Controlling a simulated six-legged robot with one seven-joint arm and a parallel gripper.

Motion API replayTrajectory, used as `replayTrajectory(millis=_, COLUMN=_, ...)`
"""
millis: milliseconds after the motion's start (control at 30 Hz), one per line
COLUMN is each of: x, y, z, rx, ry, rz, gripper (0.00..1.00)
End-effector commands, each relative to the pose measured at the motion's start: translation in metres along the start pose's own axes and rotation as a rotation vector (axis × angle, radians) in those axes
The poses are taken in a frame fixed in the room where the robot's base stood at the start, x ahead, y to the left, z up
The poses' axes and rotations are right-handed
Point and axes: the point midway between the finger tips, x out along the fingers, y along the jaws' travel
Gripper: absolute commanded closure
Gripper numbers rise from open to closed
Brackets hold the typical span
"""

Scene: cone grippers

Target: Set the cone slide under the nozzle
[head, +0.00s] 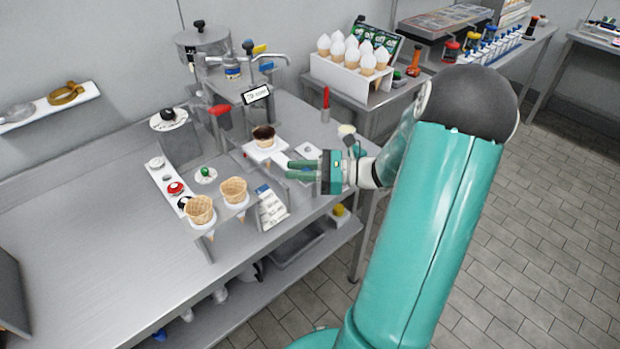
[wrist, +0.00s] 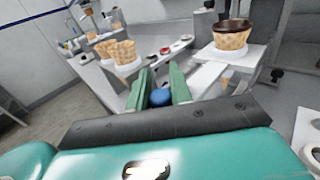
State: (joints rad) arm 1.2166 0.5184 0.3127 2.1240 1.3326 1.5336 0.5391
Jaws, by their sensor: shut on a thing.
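The cone slide (head: 281,157) is a pale plate carrying a waffle cone (head: 264,139) with a dark brown rim. In the wrist view the same cone (wrist: 231,36) stands upright in a white collar at the upper right. My gripper (head: 287,166) reaches in from the right, beside the slide, with green fingers. In the wrist view my gripper (wrist: 160,90) is shut on a blue knob (wrist: 160,97) between the fingers. Its join to the slide is hidden. The dispenser (head: 240,72) stands behind the cone; its nozzle is too small to make out clearly.
Two plain waffle cones (head: 199,209) and (head: 233,190) stand in a holder to the front left. A white box of topped cones (head: 352,66) stands at the back right. A red upright handle (head: 325,104) rises near the bench's right side. The left bench is clear.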

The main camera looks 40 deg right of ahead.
Motion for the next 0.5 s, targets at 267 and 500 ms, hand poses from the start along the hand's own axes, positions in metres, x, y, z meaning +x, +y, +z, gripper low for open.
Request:
replayTrajectory(millis=267, x=-0.0006, y=-0.0019, z=0.0002, rx=-0.001, ry=0.001, rz=-0.005, gripper=1.00)
replayTrajectory(millis=500, x=-0.0003, y=-0.0013, z=0.0001, rx=0.000, ry=0.001, rz=-0.003, gripper=0.57)
